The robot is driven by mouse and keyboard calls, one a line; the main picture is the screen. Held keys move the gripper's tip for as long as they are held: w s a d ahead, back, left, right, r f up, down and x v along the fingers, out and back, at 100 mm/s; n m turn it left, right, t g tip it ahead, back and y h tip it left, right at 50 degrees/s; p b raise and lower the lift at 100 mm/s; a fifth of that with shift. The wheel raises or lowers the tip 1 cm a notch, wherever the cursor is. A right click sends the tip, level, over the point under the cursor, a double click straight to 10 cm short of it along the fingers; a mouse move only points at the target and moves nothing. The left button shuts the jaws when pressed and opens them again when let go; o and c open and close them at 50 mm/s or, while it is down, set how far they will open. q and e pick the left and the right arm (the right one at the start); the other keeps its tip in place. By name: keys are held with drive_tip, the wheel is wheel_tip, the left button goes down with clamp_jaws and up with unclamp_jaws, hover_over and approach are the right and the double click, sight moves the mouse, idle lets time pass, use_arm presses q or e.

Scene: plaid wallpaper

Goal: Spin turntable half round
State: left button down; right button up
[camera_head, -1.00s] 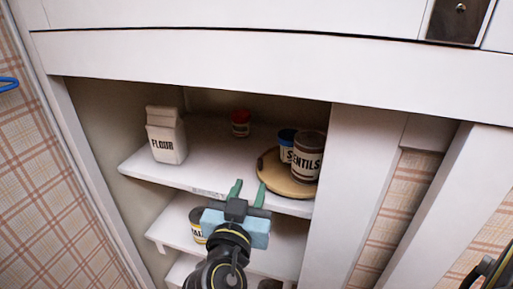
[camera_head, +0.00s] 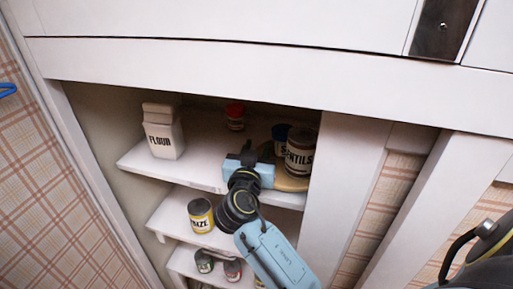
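The round wooden turntable (camera_head: 291,184) sits at the right end of the upper shelf, partly hidden by my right gripper. A brown SENTILS can (camera_head: 300,152) and a dark can with a blue lid (camera_head: 281,138) stand on it. My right gripper (camera_head: 256,149) is at the turntable's left front edge, with its fingertips pointing into the cupboard. The fingers look apart with nothing clearly between them. Whether they touch the turntable is hard to tell. My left gripper is out of view.
A white FLOUR carton (camera_head: 163,137) stands at the left of the upper shelf (camera_head: 190,174), and a red-lidded jar (camera_head: 236,117) at the back. A yellow-labelled can (camera_head: 200,215) is on the shelf below. The cupboard's right post (camera_head: 335,180) is close to the turntable.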

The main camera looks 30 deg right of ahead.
clamp_jaws()
